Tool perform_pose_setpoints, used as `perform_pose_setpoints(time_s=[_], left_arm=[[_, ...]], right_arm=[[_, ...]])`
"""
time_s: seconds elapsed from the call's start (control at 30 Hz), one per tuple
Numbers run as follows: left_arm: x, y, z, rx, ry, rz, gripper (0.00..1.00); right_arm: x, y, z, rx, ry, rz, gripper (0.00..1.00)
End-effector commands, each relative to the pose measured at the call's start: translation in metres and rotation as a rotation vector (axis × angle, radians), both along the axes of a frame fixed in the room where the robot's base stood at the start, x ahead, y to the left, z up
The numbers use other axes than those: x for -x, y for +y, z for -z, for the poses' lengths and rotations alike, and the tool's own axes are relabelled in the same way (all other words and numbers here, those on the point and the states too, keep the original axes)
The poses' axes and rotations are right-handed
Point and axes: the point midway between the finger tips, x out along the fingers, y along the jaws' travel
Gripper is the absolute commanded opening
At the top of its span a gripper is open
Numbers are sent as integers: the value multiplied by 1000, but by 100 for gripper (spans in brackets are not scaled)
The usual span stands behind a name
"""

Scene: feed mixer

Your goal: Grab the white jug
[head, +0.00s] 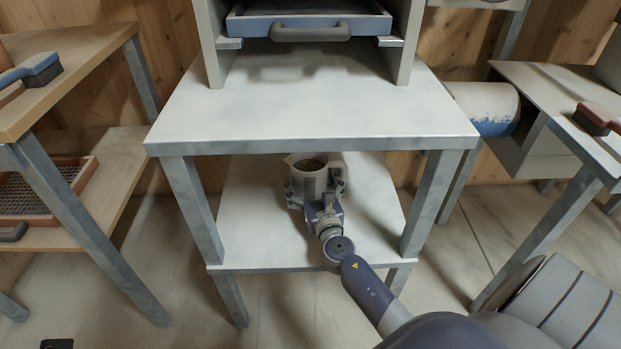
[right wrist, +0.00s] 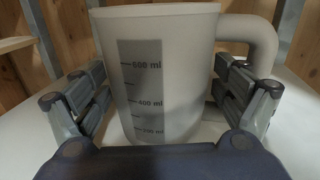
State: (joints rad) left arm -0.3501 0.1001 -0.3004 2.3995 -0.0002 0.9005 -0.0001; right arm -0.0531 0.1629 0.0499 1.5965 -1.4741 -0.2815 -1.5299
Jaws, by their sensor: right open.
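The white jug (head: 308,178) stands upright on the lower shelf (head: 255,225) of the middle table, with brown contents visible at its top. In the right wrist view the jug (right wrist: 165,75) fills the middle, with a grey measuring scale on its front and its handle (right wrist: 252,40) at the right. My right gripper (head: 315,192) is open at the jug. In the right wrist view its fingers (right wrist: 160,100) stand on either side of the jug, the right one below the handle. I cannot tell whether either finger touches it. My left gripper is not in view.
The table top (head: 310,115) overhangs the lower shelf, and its legs (head: 430,205) stand to each side of my right arm. A blue-rimmed tray (head: 310,22) sits above. Side tables stand left and right. The shelf around the jug looks clear.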

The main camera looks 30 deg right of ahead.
Motion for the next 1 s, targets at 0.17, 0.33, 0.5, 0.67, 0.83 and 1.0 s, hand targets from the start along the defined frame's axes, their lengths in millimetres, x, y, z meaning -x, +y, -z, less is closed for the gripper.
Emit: perform_pose_setpoints(time_s=[0.17, 0.33, 0.5, 0.67, 0.83, 1.0], left_arm=[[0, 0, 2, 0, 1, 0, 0], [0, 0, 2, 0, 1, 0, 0], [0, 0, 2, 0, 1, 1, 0], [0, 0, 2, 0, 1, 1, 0], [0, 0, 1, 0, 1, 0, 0], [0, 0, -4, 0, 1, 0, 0]], right_arm=[[-12, -4, 0, 0, 0, -1, 91], [-12, -4, 0, 0, 1, -1, 91], [-12, -4, 0, 0, 0, -1, 59], [-12, -4, -2, 1, -3, 0, 36], [-12, -4, -2, 1, -3, 0, 36], [-12, -4, -8, 1, -3, 0, 36]])
